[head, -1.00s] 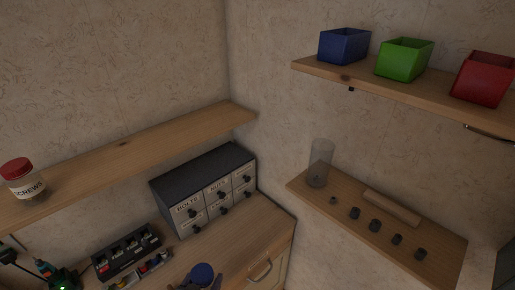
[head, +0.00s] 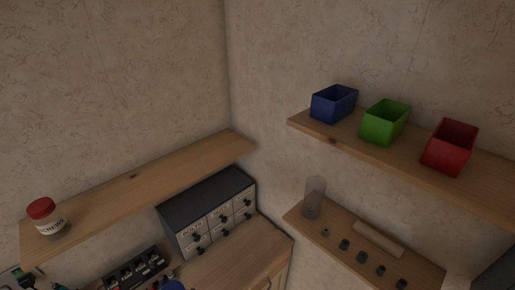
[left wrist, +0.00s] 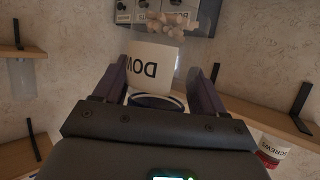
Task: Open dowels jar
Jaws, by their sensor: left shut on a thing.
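The dowels jar (left wrist: 152,66) is in the left wrist view, upside down in the picture. It has a white label with dark letters partly showing, a blue lid (left wrist: 157,102) and pale dowels at its far end. My left gripper (left wrist: 165,75) is shut on the jar, one finger on each side, with the lid nearest the palm. I cannot tell whether the lid is seated or loose. In the head view the blue lid (head: 172,284) shows only at the bottom edge. My right gripper is not in view.
The screws jar (head: 47,217) with a red lid stands on the left shelf (head: 140,185). A labelled drawer cabinet (head: 208,214) is in the corner. Blue (head: 333,104), green (head: 385,123) and red (head: 450,146) bins are on the upper right shelf. A clear container (head: 314,198) stands below them.

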